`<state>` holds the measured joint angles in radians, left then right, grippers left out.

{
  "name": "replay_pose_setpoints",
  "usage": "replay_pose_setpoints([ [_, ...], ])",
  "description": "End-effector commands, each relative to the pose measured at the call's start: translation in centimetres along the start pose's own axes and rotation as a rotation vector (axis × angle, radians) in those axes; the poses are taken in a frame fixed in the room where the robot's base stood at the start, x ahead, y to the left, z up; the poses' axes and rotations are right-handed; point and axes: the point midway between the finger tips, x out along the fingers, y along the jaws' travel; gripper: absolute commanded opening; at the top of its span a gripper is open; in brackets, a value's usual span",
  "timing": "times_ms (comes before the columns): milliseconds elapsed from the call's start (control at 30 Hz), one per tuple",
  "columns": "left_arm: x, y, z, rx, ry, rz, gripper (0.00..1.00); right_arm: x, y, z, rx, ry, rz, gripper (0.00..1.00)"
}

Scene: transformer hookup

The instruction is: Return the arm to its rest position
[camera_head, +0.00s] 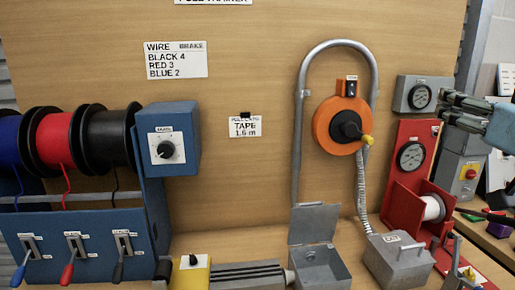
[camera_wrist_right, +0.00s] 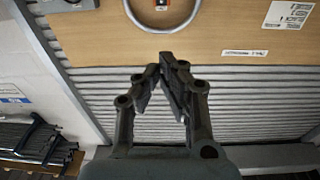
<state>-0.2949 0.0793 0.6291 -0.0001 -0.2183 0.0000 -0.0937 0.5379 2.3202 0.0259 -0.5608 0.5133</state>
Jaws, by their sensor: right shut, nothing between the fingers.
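My right gripper (camera_head: 448,108) comes in from the right edge in the head view, in front of the grey gauge box at the board's right side. It is shut and empty. My left gripper is not in view.
A wooden board (camera_head: 250,60) carries an orange tape reel (camera_head: 328,128) and a bent grey pipe (camera_head: 302,75). Wire spools (camera_head: 55,138) stand at left above levers. A red stand (camera_head: 408,185), an open grey box (camera_head: 320,268) and a yellow box (camera_head: 190,274) line the bench.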

Motion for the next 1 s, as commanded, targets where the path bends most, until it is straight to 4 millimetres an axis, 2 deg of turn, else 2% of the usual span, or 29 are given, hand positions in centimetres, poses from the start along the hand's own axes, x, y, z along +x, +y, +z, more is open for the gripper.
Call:
replay_pose_setpoints([
  [100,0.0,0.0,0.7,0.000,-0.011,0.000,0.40,-0.7,0.1,2.1,-0.002,-0.066,0.026,0.00],
  [267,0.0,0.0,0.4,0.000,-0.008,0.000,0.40,-2.0,0.1,5.4,-0.008,-0.177,0.064,0.00],
  [467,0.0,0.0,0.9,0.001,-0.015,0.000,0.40,-5.5,-0.2,11.6,-0.023,-0.401,0.120,0.00],
  [567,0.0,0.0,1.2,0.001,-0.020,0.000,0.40,-8.3,-0.6,15.2,-0.034,-0.547,0.143,0.00],
  [667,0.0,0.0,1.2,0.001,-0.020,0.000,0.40,-12.1,-1.3,18.9,-0.044,-0.716,0.156,0.00],
  [800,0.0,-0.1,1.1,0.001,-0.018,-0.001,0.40,-18.1,-2.7,23.2,-0.056,-0.960,0.153,0.00],
  [1000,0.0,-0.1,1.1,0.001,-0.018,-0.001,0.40,-26.3,-5.0,26.8,-0.058,-1.257,0.111,0.00],
])
